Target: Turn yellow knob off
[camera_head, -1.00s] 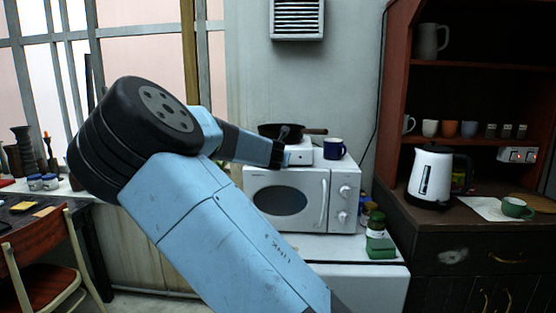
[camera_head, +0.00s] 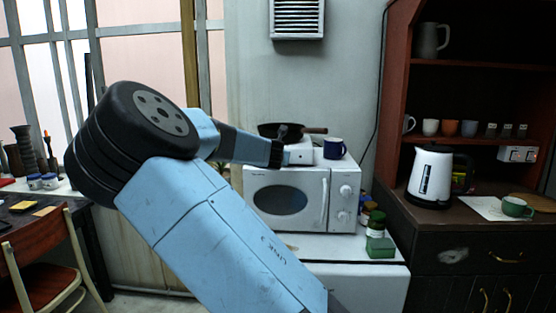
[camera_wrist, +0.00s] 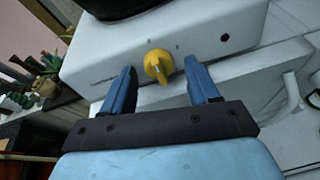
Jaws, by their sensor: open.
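The yellow knob (camera_wrist: 158,66) sits on the front face of a white hot plate (camera_wrist: 205,42) in the wrist view. Its raised grip runs roughly up and down in the picture. My gripper (camera_wrist: 160,72) is open, with one blue finger on each side of the knob and visible gaps between. I cannot tell how deep the fingertips reach. In the head view the hot plate (camera_head: 301,153) stands on the microwave, and my gripper (camera_head: 278,153) is at its front left. The knob is not visible there.
A dark pan (camera_head: 290,131) sits on the hot plate, its handle pointing right. A dark hole (camera_wrist: 225,38) is right of the knob.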

